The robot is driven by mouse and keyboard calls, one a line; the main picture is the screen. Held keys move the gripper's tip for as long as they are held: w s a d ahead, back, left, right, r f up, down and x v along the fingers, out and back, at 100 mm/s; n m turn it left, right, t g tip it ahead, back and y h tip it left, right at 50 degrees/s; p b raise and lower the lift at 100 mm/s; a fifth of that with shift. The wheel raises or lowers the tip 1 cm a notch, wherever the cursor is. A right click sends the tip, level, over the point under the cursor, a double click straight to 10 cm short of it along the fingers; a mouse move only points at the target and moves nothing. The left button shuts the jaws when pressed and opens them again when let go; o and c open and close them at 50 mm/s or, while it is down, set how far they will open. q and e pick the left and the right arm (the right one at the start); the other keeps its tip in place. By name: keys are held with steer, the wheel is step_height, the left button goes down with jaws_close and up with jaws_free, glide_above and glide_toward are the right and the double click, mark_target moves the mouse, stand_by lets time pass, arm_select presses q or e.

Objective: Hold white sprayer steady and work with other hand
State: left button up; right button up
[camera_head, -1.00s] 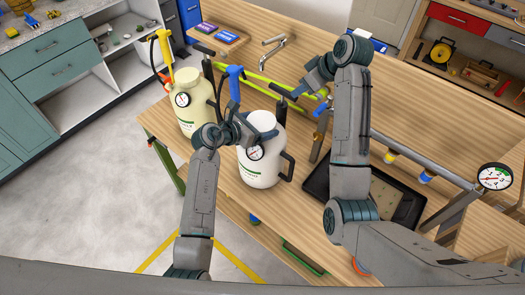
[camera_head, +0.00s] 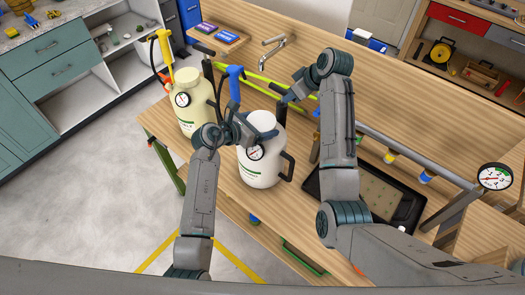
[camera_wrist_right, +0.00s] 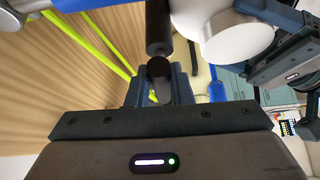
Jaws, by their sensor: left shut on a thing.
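The white sprayer (camera_head: 262,165) stands upright on the wooden workbench, with a round gauge and a black side handle. My left gripper (camera_head: 258,135) is shut on it near its top, from the left side. The sprayer's black pump handle (camera_head: 281,113) rises above its top. My right gripper (camera_head: 284,101) is at that handle. In the right wrist view the white body (camera_wrist_right: 228,38) is at upper right. The black handle (camera_wrist_right: 159,30) ends in front of my right gripper's parted fingers (camera_wrist_right: 160,88). I cannot tell whether they touch it.
A cream sprayer (camera_head: 190,105) with a yellow-topped wand stands left of the white one. A blue-handled wand (camera_head: 235,72) is close behind my left gripper. A black tray (camera_head: 395,215) lies at right.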

jaws_close()
steer(key=shift+r, duration=2.95)
steer(key=shift+w+f, duration=0.1)
steer(key=shift+f, duration=2.75)
steer(key=shift+d, duration=0.15)
steer(key=shift+r, duration=0.1)
